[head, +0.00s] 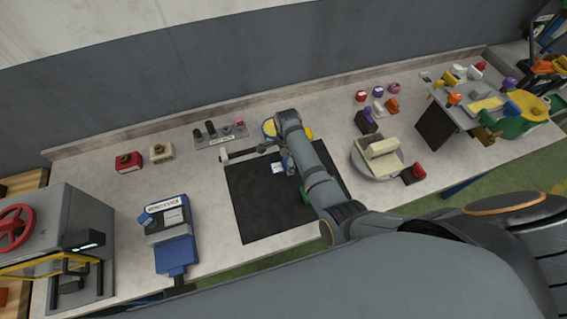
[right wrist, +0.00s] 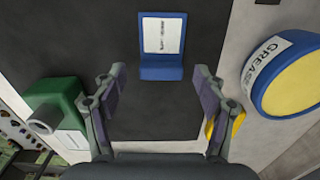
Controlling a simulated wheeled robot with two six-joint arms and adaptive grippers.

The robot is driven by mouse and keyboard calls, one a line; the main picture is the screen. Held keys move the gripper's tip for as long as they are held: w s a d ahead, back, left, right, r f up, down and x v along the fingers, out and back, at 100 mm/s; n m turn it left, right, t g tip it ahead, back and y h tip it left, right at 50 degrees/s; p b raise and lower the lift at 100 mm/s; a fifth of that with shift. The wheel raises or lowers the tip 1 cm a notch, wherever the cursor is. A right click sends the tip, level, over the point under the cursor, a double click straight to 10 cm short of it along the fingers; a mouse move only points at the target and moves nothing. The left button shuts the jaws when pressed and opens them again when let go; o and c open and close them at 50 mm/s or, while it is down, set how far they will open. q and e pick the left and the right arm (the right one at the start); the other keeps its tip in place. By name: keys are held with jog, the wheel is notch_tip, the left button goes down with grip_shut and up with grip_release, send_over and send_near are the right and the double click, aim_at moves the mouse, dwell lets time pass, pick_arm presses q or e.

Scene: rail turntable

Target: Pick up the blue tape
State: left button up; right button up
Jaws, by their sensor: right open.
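A blue piece with a white printed label (right wrist: 162,45) lies on the black mat (right wrist: 105,22) in the right wrist view. Its print is too blurred to read, and I see no clear tape roll. It also shows in the head view (head: 278,169), close to my right gripper (head: 288,163). In the right wrist view my right gripper (right wrist: 159,76) is open and empty. The blue piece is ahead of the gap between its fingers, apart from both. My left gripper is not in view.
A round blue and yellow grease tin (right wrist: 288,75) stands right of the gripper, and a green container (right wrist: 55,108) stands left. A yellow thing (right wrist: 237,121) is partly behind the right finger. The turntable (head: 366,160) stands right of the mat; the mat's left part is clear.

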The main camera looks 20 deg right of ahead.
jog(key=shift+w+d+f, duration=0.1)
jog(key=shift+f, duration=0.1)
jog(key=c, duration=0.8)
jog(key=shift+c, duration=0.2)
jog(key=shift+r, duration=0.2)
